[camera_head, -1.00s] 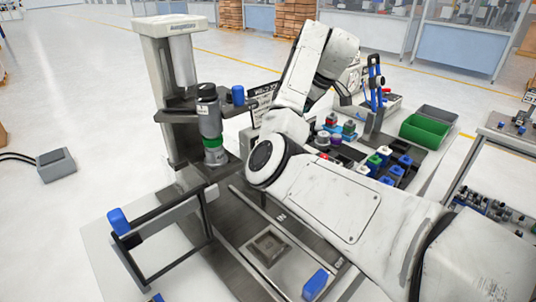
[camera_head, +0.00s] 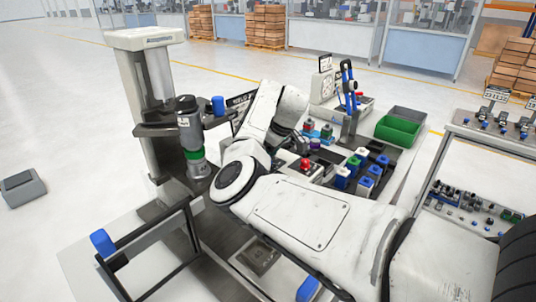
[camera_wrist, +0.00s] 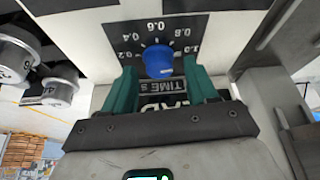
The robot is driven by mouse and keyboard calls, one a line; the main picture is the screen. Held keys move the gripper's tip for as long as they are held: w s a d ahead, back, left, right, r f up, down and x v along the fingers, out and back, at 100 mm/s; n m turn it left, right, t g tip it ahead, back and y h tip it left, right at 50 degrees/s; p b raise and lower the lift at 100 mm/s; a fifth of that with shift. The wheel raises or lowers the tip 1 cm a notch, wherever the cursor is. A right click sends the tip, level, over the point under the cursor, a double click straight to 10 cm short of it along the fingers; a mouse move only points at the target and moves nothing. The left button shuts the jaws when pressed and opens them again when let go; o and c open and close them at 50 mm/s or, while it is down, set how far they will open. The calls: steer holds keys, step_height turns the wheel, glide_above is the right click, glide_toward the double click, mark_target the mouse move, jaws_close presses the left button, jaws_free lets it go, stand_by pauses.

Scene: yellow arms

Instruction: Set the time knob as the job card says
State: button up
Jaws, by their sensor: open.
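The time knob (camera_wrist: 158,61) is a blue round cap on a black dial plate (camera_wrist: 128,46), in the wrist view. The scale reads 0.2 to 1.0, with "TIME s" lettered below. My gripper (camera_wrist: 159,80) is open, its two green fingers on either side of the knob, with a visible gap at each side. I cannot make out where the knob's pointer stands. In the head view my arm hides the gripper and the knob. A dark-headed card (camera_head: 239,99), perhaps the job card, is partly hidden behind my arm, its text unreadable.
Silver cylinders (camera_wrist: 14,62) stand left of the dial in the wrist view. In the head view a press-like column (camera_head: 134,105) stands left of my arm. Blue and white blocks (camera_head: 365,180), a red button (camera_head: 305,164) and a green bin (camera_head: 398,130) are to the right.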

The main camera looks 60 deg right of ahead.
steer(key=shift+w+f, duration=0.1)
steer(key=shift+f, duration=0.2)
steer(key=shift+c, duration=0.4)
steer(key=c, duration=1)
